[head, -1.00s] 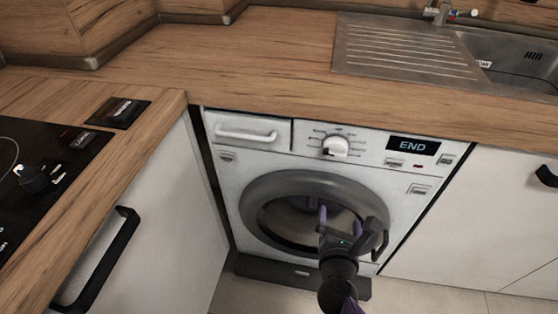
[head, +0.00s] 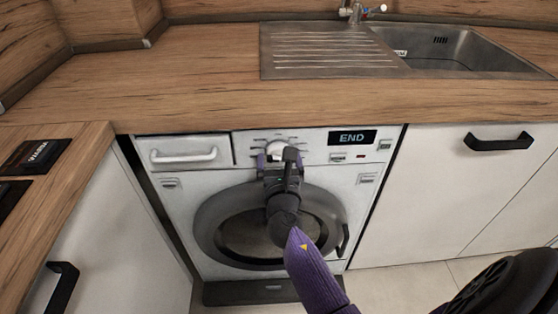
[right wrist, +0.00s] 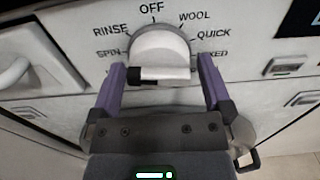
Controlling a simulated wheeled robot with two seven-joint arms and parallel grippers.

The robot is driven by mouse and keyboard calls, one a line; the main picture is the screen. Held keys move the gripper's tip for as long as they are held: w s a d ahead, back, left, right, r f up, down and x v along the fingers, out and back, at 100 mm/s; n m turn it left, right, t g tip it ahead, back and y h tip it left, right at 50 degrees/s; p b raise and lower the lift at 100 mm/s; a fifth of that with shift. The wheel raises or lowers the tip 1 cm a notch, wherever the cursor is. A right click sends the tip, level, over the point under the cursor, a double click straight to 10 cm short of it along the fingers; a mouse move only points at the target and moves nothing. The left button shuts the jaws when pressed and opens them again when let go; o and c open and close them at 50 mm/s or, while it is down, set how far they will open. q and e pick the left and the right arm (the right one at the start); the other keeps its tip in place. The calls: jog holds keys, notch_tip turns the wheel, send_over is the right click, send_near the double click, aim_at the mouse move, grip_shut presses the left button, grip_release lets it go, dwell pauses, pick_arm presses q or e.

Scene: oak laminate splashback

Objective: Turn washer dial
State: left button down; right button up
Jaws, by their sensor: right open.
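The washer (head: 215,180) stands under the wooden worktop, its round door shut and its display (head: 352,137) reading END. Its white dial (head: 275,149) is on the front panel, partly hidden by my gripper in the head view. In the right wrist view the dial (right wrist: 160,50) shows labels around it, with OFF at the top and RINSE, SPIN, WOOL and QUICK at the sides. My right gripper (head: 276,158) is open in front of the dial. In the right wrist view its purple fingers (right wrist: 160,80) stand either side of the dial's grip bar, apart from it. My left gripper is not in view.
The detergent drawer (head: 185,153) with its handle is left of the dial. The worktop edge (head: 300,112) overhangs just above the panel. White cabinets with black handles flank the washer, one handle (head: 498,142) at right. A sink (head: 450,50) is set in the worktop.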

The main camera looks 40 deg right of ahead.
jog(key=c, duration=0.8)
jog(key=shift+c, duration=1.4)
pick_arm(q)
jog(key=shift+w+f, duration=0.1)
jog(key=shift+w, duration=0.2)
